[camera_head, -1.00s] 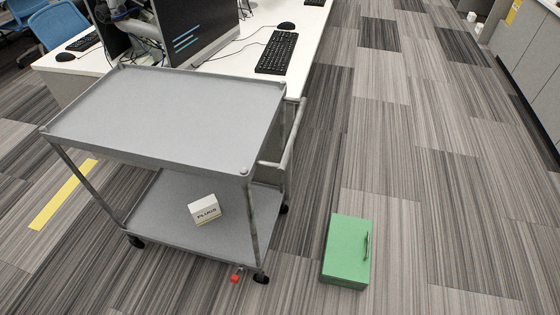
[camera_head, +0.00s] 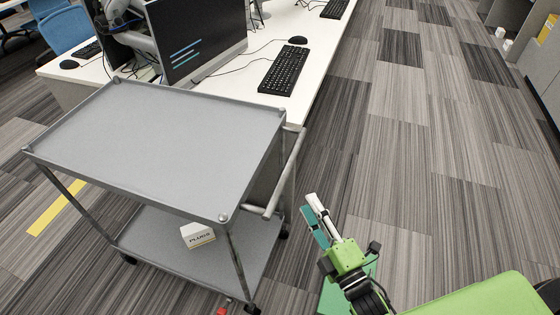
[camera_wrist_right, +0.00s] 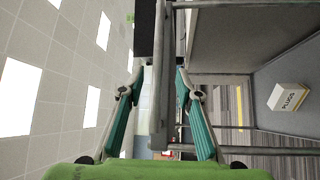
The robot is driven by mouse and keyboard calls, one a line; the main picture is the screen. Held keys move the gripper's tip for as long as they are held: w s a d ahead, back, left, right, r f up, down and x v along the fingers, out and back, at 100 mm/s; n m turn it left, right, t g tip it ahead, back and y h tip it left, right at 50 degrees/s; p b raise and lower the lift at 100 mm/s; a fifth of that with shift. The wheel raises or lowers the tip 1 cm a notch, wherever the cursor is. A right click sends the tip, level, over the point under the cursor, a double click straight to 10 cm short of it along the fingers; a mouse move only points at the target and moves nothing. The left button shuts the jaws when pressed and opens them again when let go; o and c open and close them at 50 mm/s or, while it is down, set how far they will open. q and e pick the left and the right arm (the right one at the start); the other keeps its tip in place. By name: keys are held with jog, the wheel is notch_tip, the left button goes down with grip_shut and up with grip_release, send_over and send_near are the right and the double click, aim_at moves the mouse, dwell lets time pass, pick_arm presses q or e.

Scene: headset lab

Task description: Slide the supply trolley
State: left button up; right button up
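The grey two-shelf supply trolley (camera_head: 160,140) stands on the carpet beside the desk, its top shelf empty. Its handle (camera_head: 289,172) is on the right side. My right gripper (camera_head: 308,205) is just right of the handle in the head view, apart from it as far as I can tell. In the right wrist view the fingers of the gripper (camera_wrist_right: 159,77) are spread, with the handle bar (camera_wrist_right: 158,105) showing between them. A white PLUGS box (camera_head: 198,235) sits on the lower shelf; it also shows in the right wrist view (camera_wrist_right: 288,98). My left gripper is out of view.
A white desk (camera_head: 312,50) with a monitor (camera_head: 195,35) and keyboard (camera_head: 284,70) stands behind the trolley. A red item (camera_head: 222,311) is near the trolley's wheel. Carpet to the right is clear.

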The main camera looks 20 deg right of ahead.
aim_at(287, 168)
jog(key=p+x, duration=0.1)
jog(key=x, duration=1.2)
jog(key=shift+w+a+r+p, duration=0.1)
jog(key=shift+w+a+p, duration=0.1)
jog(key=shift+w+p, duration=0.1)
grip_shut()
